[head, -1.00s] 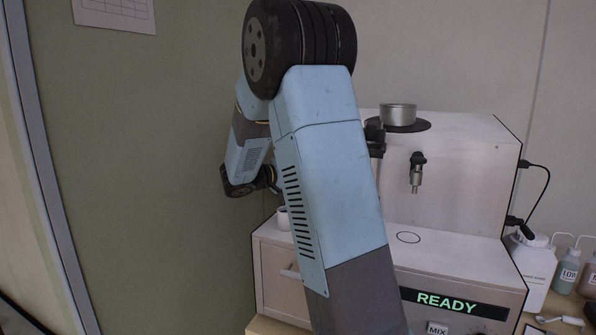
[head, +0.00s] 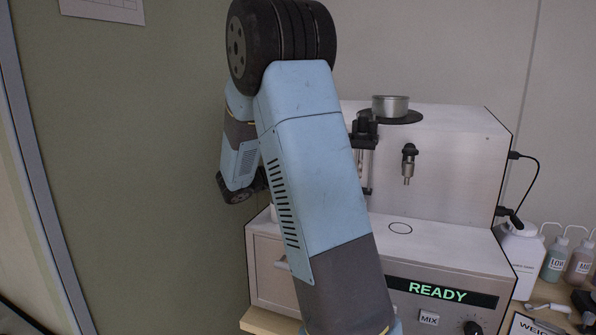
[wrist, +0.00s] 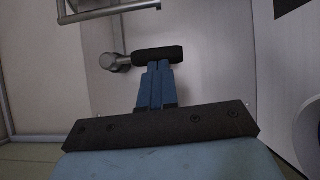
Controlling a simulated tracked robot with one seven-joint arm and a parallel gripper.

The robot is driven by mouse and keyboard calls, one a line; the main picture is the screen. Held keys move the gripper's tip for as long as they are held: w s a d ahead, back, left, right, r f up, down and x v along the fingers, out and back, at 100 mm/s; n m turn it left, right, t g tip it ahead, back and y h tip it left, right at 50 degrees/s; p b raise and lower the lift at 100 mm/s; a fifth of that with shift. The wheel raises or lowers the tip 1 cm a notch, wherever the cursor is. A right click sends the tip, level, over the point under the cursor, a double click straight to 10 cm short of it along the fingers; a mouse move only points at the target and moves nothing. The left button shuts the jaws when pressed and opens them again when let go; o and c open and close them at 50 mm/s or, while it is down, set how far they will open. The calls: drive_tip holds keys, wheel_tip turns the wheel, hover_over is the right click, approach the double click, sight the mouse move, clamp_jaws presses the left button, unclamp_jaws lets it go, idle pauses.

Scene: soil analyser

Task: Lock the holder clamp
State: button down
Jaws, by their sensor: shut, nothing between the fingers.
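In the wrist view, my gripper (wrist: 158,66) is shut and empty, its blue fingers together. Its tips are at the lower edge of a black lever grip (wrist: 158,54); I cannot tell if they touch. The grip lies crosswise on a metal pivot (wrist: 112,61) at its left, on a pale wall. It looks like the holder clamp's lever. In the head view, a black holder bracket (head: 364,130) with upright rods shows on the analyser front (head: 440,150), just right of my arm. My gripper is hidden there behind my arm.
A metal pan (head: 390,105) sits on the analyser's top. A nozzle (head: 409,163) hangs beside the bracket. The display (head: 437,291) reads READY, with a MIX button (head: 429,317) below. Bottles (head: 557,260) stand at right. A metal frame (wrist: 110,10) crosses the top of the wrist view.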

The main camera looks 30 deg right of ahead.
drive_tip(key=w+a, duration=0.2)
drive_tip(key=a, duration=1.1)
drive_tip(key=shift+s, duration=0.1)
drive_tip(key=s+d+m+g+y, duration=0.15)
drive_tip(key=s+y, duration=0.75)
drive_tip(key=s, duration=0.9)
drive_tip(key=s+a+t+y, duration=0.6)
drive_tip(key=s+a+y, duration=0.3)
drive_tip(key=s, duration=0.4)
drive_tip(key=shift+a+r, duration=0.15)
drive_tip(key=shift+a, duration=0.4)
